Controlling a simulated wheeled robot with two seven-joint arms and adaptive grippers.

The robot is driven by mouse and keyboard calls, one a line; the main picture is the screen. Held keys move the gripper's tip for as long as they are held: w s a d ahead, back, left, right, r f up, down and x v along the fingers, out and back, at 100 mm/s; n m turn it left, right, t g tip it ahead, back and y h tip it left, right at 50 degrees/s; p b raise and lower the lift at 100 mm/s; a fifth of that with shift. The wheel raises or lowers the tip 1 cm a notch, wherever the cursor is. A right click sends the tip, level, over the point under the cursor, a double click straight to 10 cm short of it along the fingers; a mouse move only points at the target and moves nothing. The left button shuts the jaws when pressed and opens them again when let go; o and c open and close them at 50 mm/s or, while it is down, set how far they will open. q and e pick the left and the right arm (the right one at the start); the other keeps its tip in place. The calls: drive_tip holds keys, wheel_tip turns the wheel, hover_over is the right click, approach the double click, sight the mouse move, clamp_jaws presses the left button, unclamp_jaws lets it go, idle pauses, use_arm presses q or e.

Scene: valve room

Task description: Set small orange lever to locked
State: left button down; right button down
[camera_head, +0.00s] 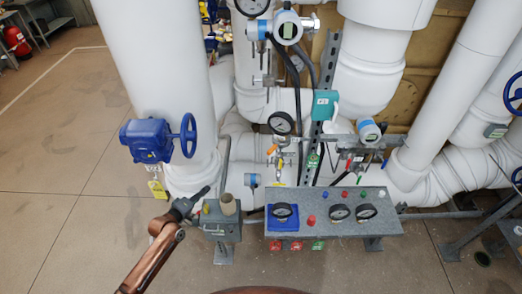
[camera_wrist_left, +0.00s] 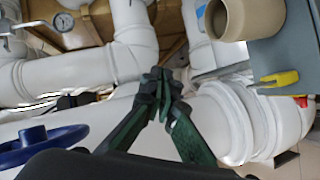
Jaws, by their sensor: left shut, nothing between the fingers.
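A small orange lever (camera_head: 272,150) shows on the thin pipework below a round gauge, near the middle of the head view. It is too small there to tell its exact setting. My left gripper (camera_head: 205,191) is beside the top left of a grey box (camera_head: 222,228), apart from the orange lever and to its lower left. In the left wrist view the dark green fingers (camera_wrist_left: 163,88) are together and empty. A yellow lever-like piece (camera_wrist_left: 280,79) lies against the grey box there. My right gripper is in neither view.
A beige cup-shaped knob (camera_head: 228,204) tops the grey box. A grey panel (camera_head: 335,225) with gauges and buttons stands to its right. A blue valve actuator (camera_head: 148,140) with a handwheel is on the left pipe. Open floor (camera_head: 70,220) lies left.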

sight(272, 149)
use_arm(q)
drive_tip(key=s+d+r+h, duration=0.1)
drive_tip(key=d+r, duration=0.3)
drive_tip(key=r, duration=0.4)
drive_tip(key=s+d+r+h, duration=0.1)
drive_tip(key=d+r+h, duration=0.2)
drive_tip(key=d+r, duration=0.2)
drive_tip(key=d+r+g+h, duration=0.1)
drive_tip(key=d+r, duration=0.4)
drive_tip(key=r, duration=0.6)
drive_tip(key=shift+s+h+p, duration=0.3)
drive_tip(key=shift+s+h, duration=0.1)
drive_tip(key=shift+h, duration=0.3)
drive_tip(key=shift+w, duration=0.1)
drive_tip(key=w+d+p, duration=0.4)
drive_tip(key=d, duration=0.6)
drive_tip(key=shift+d, duration=0.4)
drive_tip(key=shift+w, duration=0.1)
